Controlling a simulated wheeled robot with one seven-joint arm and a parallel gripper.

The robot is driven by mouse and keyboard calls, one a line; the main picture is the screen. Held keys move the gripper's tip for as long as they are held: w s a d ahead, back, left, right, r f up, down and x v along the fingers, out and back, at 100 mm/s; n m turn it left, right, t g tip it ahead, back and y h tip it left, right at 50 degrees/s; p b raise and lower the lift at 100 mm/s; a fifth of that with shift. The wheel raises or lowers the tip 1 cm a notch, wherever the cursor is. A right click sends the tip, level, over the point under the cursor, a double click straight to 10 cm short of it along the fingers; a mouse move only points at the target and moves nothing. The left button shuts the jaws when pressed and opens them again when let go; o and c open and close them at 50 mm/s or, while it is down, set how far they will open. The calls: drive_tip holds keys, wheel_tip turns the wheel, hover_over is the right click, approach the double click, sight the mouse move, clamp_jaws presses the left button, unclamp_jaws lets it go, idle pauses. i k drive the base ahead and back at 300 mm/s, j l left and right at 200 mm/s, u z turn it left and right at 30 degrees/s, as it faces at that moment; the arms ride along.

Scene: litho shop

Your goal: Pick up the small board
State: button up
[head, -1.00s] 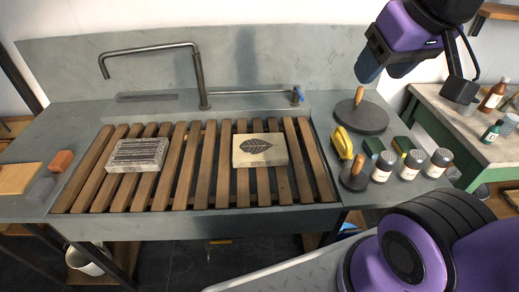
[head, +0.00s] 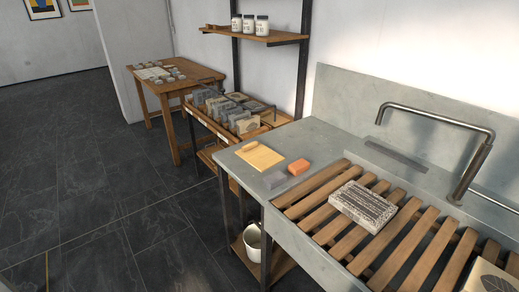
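A small pale yellow wooden board (head: 263,157) lies flat on the left end of the grey sink counter (head: 318,137). A small light brown piece (head: 248,147) lies on or against its far left edge; I cannot tell which. An orange block (head: 299,167) and a grey block (head: 275,180) sit on the counter just in front and to the right of the board, apart from it. My gripper is not in view.
A printed stone (head: 362,206) lies on the wooden slats (head: 335,228); a leaf-marked stone (head: 490,279) shows at the lower right. A bent tap (head: 475,172) stands behind. A rack of stones (head: 228,113) adjoins the counter's left end. A white bucket (head: 254,240) is underneath. Dark floor at left is open.

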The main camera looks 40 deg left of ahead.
sight(258, 156)
drive_tip(key=i+j+z, duration=0.1)
drive_tip(key=j, duration=0.6)
drive_tip(key=j+z, duration=0.15)
drive_tip(key=j, duration=0.55)
drive_tip(key=i+j+z, duration=0.1)
drive_tip(key=j, duration=0.6)
drive_tip(key=j+z, duration=0.1)
drive_tip(key=j, duration=0.6)
drive_tip(key=j+z, duration=0.15)
drive_tip(key=j, duration=0.55)
drive_tip(key=k+j+z, duration=0.1)
drive_tip(key=j, duration=0.6)
drive_tip(key=j+z, duration=0.15)
drive_tip(key=j, duration=0.55)
drive_tip(key=k+j+z, duration=0.1)
drive_tip(key=j, duration=0.6)
drive_tip(key=k, duration=0.1)
